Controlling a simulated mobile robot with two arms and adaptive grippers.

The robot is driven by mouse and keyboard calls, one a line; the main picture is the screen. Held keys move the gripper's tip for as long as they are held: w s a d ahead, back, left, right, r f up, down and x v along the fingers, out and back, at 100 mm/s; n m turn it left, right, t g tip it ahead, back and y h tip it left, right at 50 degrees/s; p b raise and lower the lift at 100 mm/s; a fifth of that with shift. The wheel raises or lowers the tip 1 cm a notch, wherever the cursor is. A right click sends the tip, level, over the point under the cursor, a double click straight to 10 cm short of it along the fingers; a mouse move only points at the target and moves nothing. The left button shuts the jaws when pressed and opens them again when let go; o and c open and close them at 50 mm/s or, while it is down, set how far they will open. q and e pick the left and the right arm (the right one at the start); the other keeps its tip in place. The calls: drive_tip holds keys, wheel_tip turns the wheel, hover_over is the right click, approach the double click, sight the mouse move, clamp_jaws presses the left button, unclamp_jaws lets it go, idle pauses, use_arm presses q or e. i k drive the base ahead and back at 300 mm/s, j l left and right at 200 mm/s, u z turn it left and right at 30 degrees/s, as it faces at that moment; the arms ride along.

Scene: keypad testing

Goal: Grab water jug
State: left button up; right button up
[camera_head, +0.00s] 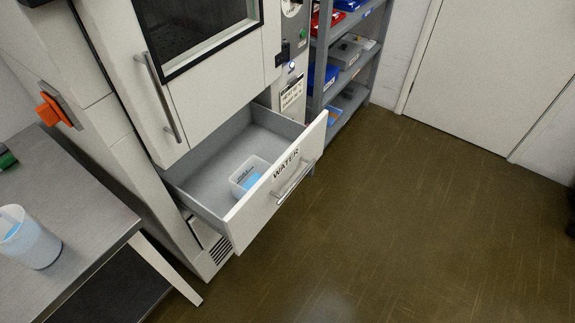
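A translucent white jug (32,245) with light blue showing in its top stands upright on the grey table at the left edge of the head view. The picture's edge cuts off part of it. A drawer labelled WATER (240,214) is pulled open from the white cabinet. A small translucent square container (238,186) with light blue inside sits in the drawer, near its front panel. Neither of my grippers shows in this view.
The grey table (90,215) is mostly bare around the jug. An orange part (55,105) sticks out from the cabinet's side. A grey shelf (352,88) with coloured bins stands behind the drawer. The brown floor (420,220) is clear to the right.

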sight(24, 240)
drive_tip(key=u, duration=1.85)
drive_tip(key=i+j+z, duration=0.1)
drive_tip(key=j, duration=0.7)
drive_tip(key=i+j+z, duration=0.15)
drive_tip(key=j, duration=0.3)
